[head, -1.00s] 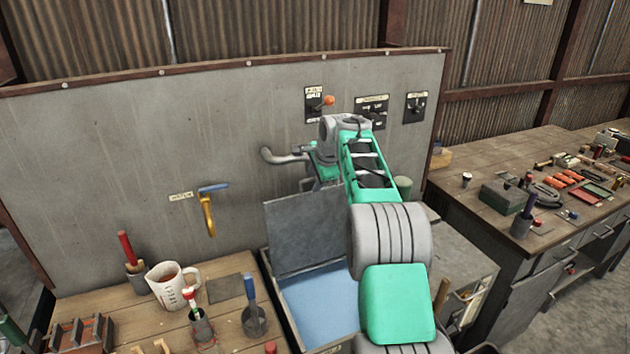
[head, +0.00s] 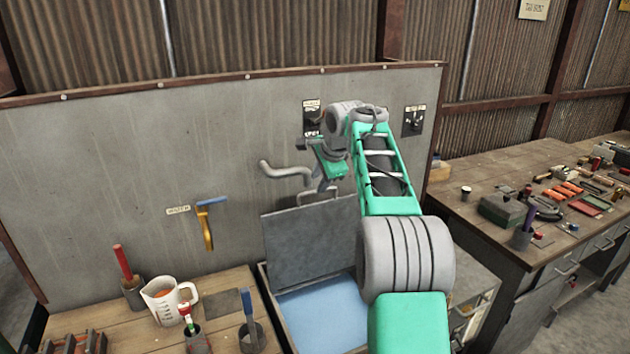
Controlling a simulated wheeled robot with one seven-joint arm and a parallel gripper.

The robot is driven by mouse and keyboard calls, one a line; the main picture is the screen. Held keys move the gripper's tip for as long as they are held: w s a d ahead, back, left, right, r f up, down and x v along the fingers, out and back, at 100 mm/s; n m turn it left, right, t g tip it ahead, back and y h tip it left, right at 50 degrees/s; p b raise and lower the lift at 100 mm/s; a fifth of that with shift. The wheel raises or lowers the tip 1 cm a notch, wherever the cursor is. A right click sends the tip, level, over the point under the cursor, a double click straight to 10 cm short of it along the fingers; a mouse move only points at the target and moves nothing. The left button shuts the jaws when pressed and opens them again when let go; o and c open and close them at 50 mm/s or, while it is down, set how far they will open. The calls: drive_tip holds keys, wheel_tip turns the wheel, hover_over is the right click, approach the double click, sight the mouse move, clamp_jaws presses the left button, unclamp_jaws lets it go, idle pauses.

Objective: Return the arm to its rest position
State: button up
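My green and grey arm (head: 386,170) reaches up from the lower right and bends at its far end in front of the grey panel. My gripper (head: 318,192) hangs below the wrist, just above the top edge of the raised grey lid (head: 305,240). Its fingers are small and blend with the grey behind them, so I cannot tell whether they are open or shut. I see no object clearly held.
A bent grey pipe (head: 284,172) juts from the panel (head: 100,160) left of my wrist. An open bin (head: 290,325) with a blue inside lies below. A measuring jug (head: 165,300) stands on the left bench; a cluttered bench (head: 470,220) is at right.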

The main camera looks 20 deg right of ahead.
drive_tip(key=s+a+f+n+b, duration=0.1)
drive_tip(key=s+a+n+b, duration=0.1)
drive_tip(key=s+a+n, duration=0.95)
drive_tip(key=s+a+f+n, duration=0.1)
drive_tip(key=s+f, duration=0.3)
drive_tip(key=s, duration=0.4)
drive_tip(key=s+a+f+n+g, duration=0.1)
drive_tip(key=s+a+f+n, duration=0.1)
drive_tip(key=s+f, duration=0.3)
drive_tip(key=s+a+f+n+b, duration=0.1)
drive_tip(key=s+a+f+n, duration=0.1)
drive_tip(key=s, duration=0.9)
wheel_tip(320, 180, down, 2)
drive_tip(key=shift+a+f+n+g, duration=0.15)
drive_tip(key=shift+n+g, duration=0.25)
drive_tip(key=shift+n, duration=0.15)
